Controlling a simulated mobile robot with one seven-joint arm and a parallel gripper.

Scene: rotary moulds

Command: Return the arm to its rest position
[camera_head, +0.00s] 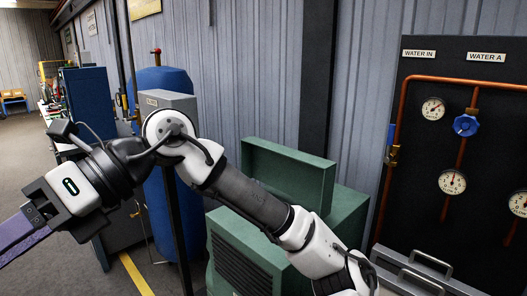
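My arm (250,199) crosses the view from the lower right up to a joint near the middle left, then bends down toward the left. My gripper (36,212) is at the left side, pointing to the lower left. A purple bar-like part (18,238) extends from it to the left picture edge. I cannot tell whether this is a finger or a held thing. The fingertips are not clearly seen, so I cannot tell whether the gripper is open or shut.
A dark panel (500,150) with copper pipes, gauges and a blue valve (466,125) stands at the right. A green machine (345,205) is behind my arm. A blue tank (176,85) stands by the corrugated wall. Grey floor (25,150) is open at the far left.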

